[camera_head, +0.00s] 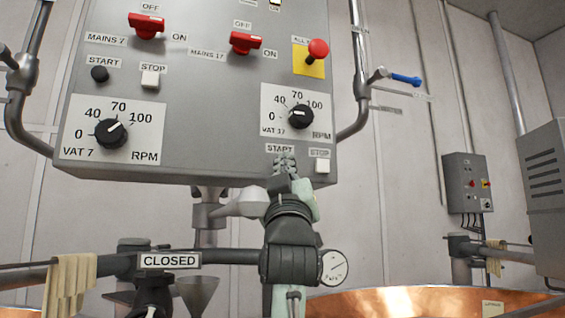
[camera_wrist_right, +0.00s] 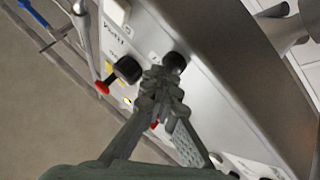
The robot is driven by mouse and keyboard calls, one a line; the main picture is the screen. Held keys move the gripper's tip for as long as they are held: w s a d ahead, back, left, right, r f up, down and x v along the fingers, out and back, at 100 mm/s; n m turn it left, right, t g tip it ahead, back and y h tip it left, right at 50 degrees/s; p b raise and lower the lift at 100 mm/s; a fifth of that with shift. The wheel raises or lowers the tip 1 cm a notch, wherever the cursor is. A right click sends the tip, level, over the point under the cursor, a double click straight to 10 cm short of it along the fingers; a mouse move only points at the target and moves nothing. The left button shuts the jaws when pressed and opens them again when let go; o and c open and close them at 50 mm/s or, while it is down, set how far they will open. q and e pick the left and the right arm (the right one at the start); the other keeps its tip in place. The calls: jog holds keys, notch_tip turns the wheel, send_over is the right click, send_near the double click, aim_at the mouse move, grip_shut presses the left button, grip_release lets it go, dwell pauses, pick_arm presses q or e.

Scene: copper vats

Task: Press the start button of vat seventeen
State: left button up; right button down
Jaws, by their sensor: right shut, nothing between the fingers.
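The grey control panel (camera_head: 200,100) has the vat 17 controls on its right half. The START label (camera_head: 280,149) sits left of the white STOP button (camera_head: 322,166). My right gripper (camera_head: 285,164) is shut and empty just below that label, hiding the start button in the head view. In the right wrist view, a round black button (camera_wrist_right: 175,61), apparently vat 17's start button, shows just beyond my closed fingertips (camera_wrist_right: 162,80). I cannot tell whether they touch it. My left gripper is in neither view.
The vat 17 speed knob (camera_head: 301,116) and red emergency button (camera_head: 318,49) are above my gripper. Vat 7's start button (camera_head: 100,74) is at the panel's left. A pipe with a CLOSED sign (camera_head: 170,260) and a gauge (camera_head: 335,267) lie below.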

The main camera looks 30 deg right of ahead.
jog(key=shift+s+a+f, duration=0.1)
jog(key=shift+s+a, duration=0.05)
jog(key=shift+s, duration=0.55)
jog(key=s, duration=0.2)
jog(key=s+a+p, duration=0.1)
jog(key=s, duration=0.2)
jog(key=shift+a, duration=0.1)
dwell(0.8)
